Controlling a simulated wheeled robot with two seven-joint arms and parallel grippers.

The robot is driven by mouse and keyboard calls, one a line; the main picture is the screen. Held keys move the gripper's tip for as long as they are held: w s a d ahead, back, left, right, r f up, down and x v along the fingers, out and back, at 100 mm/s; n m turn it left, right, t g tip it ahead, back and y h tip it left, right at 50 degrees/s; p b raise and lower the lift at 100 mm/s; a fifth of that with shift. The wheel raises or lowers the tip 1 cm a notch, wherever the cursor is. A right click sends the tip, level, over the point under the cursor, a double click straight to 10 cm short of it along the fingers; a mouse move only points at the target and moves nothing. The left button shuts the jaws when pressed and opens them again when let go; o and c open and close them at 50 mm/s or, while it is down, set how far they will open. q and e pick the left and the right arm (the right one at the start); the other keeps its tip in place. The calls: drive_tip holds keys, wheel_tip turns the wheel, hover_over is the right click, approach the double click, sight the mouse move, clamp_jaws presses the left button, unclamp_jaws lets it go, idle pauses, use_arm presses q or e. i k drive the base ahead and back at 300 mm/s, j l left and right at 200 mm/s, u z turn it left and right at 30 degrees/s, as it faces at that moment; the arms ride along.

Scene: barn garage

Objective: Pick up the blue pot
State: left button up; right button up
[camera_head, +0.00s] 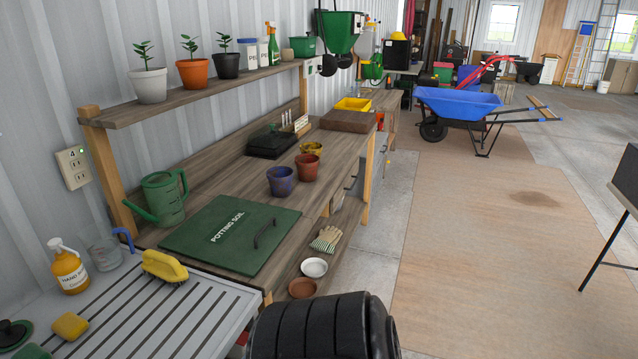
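The blue pot (281,182) is small, dark blue-purple and upright. It stands on the wooden potting bench (228,187), just beyond the dark green potting soil lid (232,233). A reddish-brown terracotta pot (307,168) stands close beside it on the right, and a yellow pot (311,149) stands behind that. Neither of my grippers is in view. Nothing is holding the blue pot.
A green watering can (163,198) stands left of the lid. A black seed tray (273,143) lies behind the pots. A shelf (206,93) with potted seedlings runs above the bench. The floor (480,230) right of the bench is largely clear, with a blue wheelbarrow (457,103) farther back.

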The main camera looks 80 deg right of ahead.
sight(281, 183)
drive_tip(key=z, duration=2.5)
drive_tip(key=j+u, duration=0.1)
drive_tip(key=u, duration=1.95)
drive_tip(key=l+z, duration=0.15)
drive_tip(key=l, duration=0.6)
drive_tip(key=l+z, duration=0.15)
drive_tip(key=l, duration=0.55)
drive_tip(key=i+l+z, duration=0.15)
drive_tip(key=l, duration=0.6)
